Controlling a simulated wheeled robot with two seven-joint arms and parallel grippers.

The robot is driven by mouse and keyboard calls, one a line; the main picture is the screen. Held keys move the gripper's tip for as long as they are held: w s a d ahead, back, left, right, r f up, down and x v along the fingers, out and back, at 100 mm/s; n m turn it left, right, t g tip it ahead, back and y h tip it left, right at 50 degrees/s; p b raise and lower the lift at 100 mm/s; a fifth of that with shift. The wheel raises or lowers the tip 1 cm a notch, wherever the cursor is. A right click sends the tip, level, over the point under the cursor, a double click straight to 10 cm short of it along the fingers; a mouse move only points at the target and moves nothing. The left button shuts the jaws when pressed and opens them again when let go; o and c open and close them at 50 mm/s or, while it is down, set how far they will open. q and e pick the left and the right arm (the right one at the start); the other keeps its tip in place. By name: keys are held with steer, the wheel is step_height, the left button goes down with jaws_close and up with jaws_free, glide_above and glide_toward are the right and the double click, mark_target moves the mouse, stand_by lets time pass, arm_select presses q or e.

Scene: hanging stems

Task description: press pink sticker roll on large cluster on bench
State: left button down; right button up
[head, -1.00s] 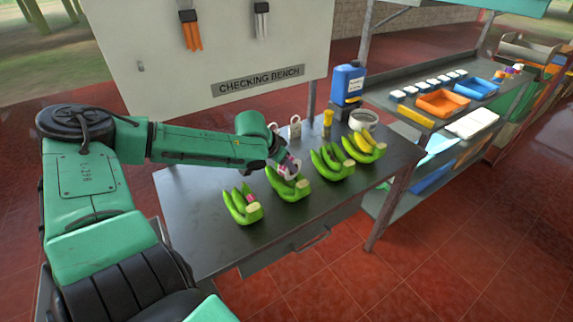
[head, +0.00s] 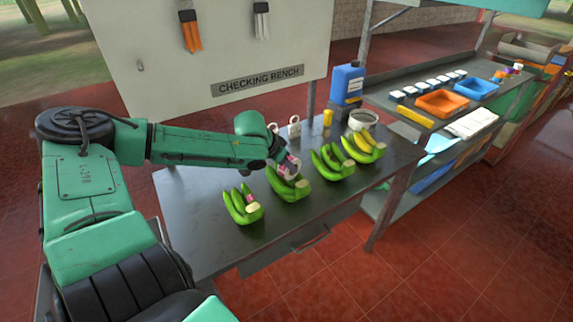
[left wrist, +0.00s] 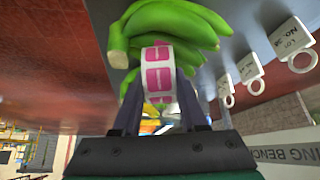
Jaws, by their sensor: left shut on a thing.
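My left gripper (head: 287,167) is shut on the pink sticker roll (left wrist: 157,72), a white band with pink stickers. In the left wrist view the gripper's fingers (left wrist: 158,95) flank the roll. The roll is right at the second green banana cluster from the left (head: 290,188), which fills the top of the wrist view (left wrist: 170,28). I cannot tell whether roll and fruit touch. The leftmost cluster (head: 240,208) shows a pink patch near its cut end. A third cluster (head: 332,165) and a partly yellow one (head: 362,148) lie further right. My right gripper is out of view.
The clusters lie in a row on the dark bench (head: 205,225). The bench's front left is clear.

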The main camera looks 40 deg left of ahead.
arm_select(q)
steer(key=shift+s+f, duration=0.1)
steer(key=shift+f, duration=0.05)
step_height(320, 180, up, 9)
steer(key=p, duration=0.8)
steer(key=shift+a+r, duration=0.1)
steer(key=shift+r, duration=0.1)
steer(key=shift+f, duration=0.15)
